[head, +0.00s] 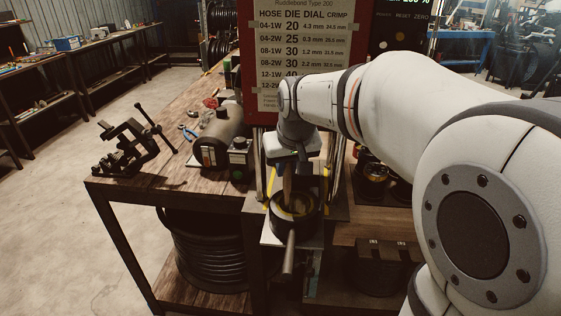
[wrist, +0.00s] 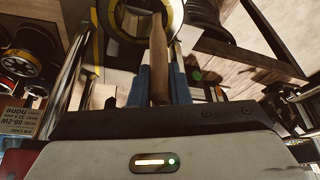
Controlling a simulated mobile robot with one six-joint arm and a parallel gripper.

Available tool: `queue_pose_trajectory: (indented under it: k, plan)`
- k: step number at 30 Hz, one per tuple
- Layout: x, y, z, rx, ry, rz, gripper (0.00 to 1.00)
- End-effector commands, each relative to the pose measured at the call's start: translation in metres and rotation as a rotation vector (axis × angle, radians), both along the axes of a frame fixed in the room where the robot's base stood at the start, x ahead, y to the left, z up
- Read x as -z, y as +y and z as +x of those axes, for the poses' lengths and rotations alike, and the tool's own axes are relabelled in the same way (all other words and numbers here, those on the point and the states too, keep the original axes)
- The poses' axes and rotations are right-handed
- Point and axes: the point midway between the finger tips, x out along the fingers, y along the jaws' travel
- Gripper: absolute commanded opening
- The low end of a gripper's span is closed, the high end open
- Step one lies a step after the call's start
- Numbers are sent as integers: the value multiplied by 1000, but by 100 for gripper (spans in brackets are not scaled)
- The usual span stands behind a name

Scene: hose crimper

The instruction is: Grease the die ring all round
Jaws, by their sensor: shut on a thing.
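The die ring (head: 308,221) is a dark round ring with a yellowish inside, on the crimper's lower plate in the head view. Part of it shows at the top of the wrist view (wrist: 96,22). My gripper (head: 290,174) is above the ring, pointing down. In the wrist view my gripper (wrist: 160,82) has blue finger pads shut on a brown wooden handle (wrist: 158,55), seemingly a grease brush. The handle reaches to the ring's opening. Its far end is hidden, so I cannot tell whether it touches the ring's wall.
A metal bar (head: 288,256) sticks out in front of the ring. Bright upright rods (wrist: 68,75) stand close to my gripper. A dark cylinder (head: 219,138) and a vise-like tool (head: 127,143) are on the bench to the left. A red-framed dial chart (head: 303,45) stands behind.

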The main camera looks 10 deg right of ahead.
Motion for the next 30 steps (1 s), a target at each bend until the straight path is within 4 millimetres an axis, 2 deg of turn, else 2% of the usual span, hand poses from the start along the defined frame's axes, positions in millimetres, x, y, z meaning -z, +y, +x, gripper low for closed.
queue_pose_trajectory:
  k: [8,30]
  plan:
    - [0,-7,-8,0,-1,-1,0]
    - [0,-15,-13,0,0,0,0]
